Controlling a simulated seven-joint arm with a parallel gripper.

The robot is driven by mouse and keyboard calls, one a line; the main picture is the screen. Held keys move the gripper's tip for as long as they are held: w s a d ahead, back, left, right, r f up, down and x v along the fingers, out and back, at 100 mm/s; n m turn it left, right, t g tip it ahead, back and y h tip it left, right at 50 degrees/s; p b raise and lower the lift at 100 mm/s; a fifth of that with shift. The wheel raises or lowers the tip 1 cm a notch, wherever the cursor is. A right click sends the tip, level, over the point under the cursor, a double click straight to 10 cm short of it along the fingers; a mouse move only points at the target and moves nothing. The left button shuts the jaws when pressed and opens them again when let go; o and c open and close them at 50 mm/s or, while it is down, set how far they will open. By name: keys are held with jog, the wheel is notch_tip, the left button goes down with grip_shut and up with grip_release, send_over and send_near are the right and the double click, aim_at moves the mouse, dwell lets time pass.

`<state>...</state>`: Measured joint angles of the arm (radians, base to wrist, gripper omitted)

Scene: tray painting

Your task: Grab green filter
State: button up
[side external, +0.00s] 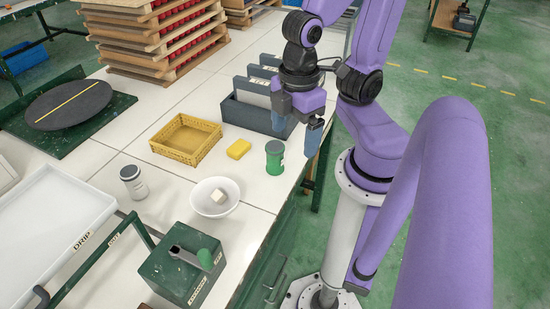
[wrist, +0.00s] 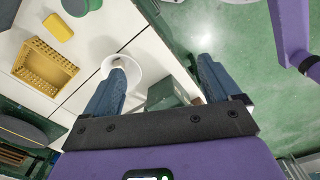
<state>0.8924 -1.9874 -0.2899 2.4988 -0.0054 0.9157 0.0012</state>
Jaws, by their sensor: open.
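The green filter, a small green cylinder with a dark top (side external: 275,160), stands upright near the bench's right edge in the side view. In the wrist view, a dark-topped green round thing (wrist: 80,5), cut off by the top edge, appears to be the same filter. My gripper (side external: 296,134) is open with blue fingers and nothing between them. In the side view it hangs above and a little right of the filter, apart from it. In the wrist view my gripper (wrist: 162,66) has its fingers spread wide, with the filter beyond and left of them.
A yellow sponge (side external: 239,149), yellow basket (side external: 187,138) and grey rack (side external: 250,113) stand near the filter. A white bowl (side external: 215,212) holding a pale block, a lidded jar (side external: 134,183) and a green box with a lever (side external: 183,272) are nearer the camera. Bare bench separates them.

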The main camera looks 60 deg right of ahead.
jog(key=w+d+f+g+h, duration=0.1)
jog(key=w+d+f+h, duration=0.3)
jog(key=w+f+h, duration=0.45)
jog(key=n+g+h, duration=0.1)
jog(key=n+h, duration=0.3)
jog(key=h, duration=0.1)
send_over(269, 164)
jog(key=a, duration=0.2)
notch_tip(269, 164, down, 10)
jog(key=shift+f, duration=3.2)
jog(key=shift+x, duration=2.55)
jog(key=shift+f, duration=0.1)
jog(key=c, duration=1.1)
